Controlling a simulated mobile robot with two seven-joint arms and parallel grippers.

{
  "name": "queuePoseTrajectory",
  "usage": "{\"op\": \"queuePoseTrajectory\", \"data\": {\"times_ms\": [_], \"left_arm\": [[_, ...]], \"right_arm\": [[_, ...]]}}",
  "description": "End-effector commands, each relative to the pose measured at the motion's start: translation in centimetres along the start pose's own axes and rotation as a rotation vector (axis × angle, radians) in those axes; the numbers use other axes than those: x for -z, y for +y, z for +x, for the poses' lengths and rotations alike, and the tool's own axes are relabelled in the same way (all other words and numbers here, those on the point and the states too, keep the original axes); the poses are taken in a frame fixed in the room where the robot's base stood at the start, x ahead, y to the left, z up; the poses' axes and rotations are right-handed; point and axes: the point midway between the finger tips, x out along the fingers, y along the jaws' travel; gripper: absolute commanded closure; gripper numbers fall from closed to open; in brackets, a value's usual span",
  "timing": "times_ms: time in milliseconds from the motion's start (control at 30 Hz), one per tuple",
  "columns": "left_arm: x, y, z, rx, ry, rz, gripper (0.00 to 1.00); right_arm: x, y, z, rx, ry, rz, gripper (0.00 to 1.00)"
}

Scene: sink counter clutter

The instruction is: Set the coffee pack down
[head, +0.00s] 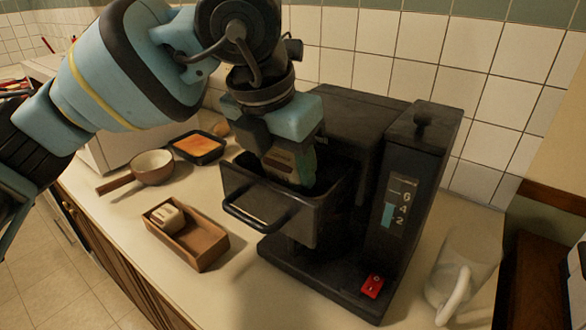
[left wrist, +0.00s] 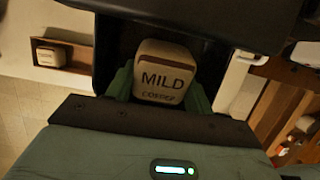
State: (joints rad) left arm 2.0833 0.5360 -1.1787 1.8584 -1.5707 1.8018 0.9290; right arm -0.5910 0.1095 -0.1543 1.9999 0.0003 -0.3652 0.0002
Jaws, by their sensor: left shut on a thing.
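My right gripper is not in view.
A wooden tray (head: 212,256) holds another cream pack (head: 167,213) on the counter. A saucepan (head: 152,167) and a black dish (head: 198,157) with orange contents stand behind it. A clear mug (head: 461,275) stands right of the machine. The front counter is partly clear.

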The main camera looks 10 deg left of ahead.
Motion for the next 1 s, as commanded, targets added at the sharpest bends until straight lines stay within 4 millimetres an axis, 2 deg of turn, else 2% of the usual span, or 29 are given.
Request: {"op": "queuePoseTrajectory", "data": {"times_ms": [100, 167, 400, 600, 1000], "left_arm": [[0.1, 0.0, 2.3, 0.001, 0.006, 0.000, 0.70], [-0.2, -0.1, 1.9, -0.001, 0.041, -0.001, 0.73], [-0.9, -0.1, 1.8, 0.000, 0.214, 0.000, 0.73], [-1.2, -0.1, 2.1, 0.000, 0.304, 0.000, 0.73], [-0.9, 0.0, 2.9, 0.001, 0.302, 0.001, 0.73]], "right_arm": [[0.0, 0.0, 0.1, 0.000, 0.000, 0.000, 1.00], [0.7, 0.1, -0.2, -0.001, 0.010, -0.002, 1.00], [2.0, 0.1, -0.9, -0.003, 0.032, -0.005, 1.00], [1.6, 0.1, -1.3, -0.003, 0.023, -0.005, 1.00], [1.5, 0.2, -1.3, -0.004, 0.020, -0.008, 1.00]]}}
